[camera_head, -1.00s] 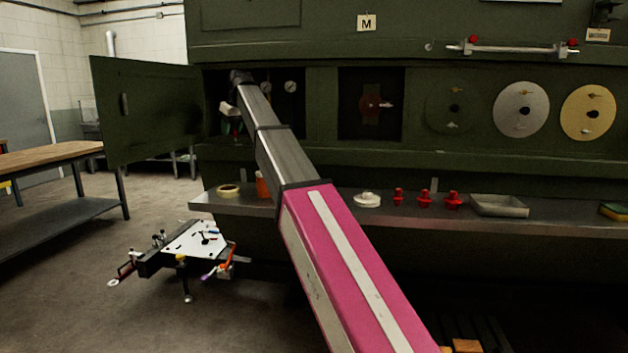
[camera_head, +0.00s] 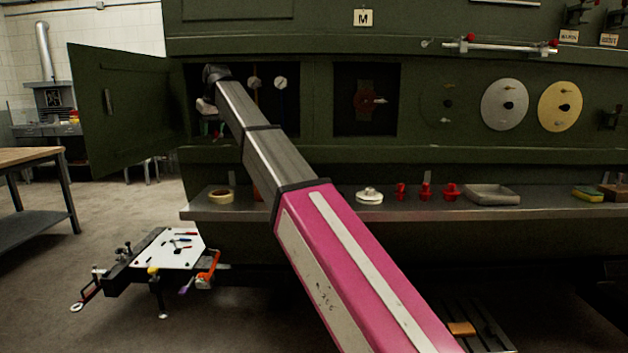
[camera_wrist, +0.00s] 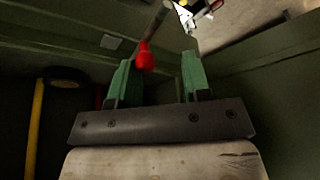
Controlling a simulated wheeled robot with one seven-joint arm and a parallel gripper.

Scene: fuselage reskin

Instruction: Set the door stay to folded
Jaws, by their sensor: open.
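The open green door (camera_head: 125,108) stands swung out at the left of the compartment opening in the head view. In the wrist view a thin grey rod (camera_wrist: 156,22) with a red knob (camera_wrist: 145,57) hangs between my fingers; it looks like the door stay. My gripper (camera_wrist: 160,72) is open, with green fingers either side of the knob. The knob is nearer the left finger, and I cannot tell whether they touch. In the head view my gripper (camera_head: 214,126) is small and partly hidden by my arm at the opening's left side.
Two gauges (camera_head: 267,83) sit inside the compartment. A yellow pipe (camera_wrist: 35,130) and a dark ring (camera_wrist: 67,77) are left of my gripper. A shelf (camera_head: 300,211) with several small items runs below.

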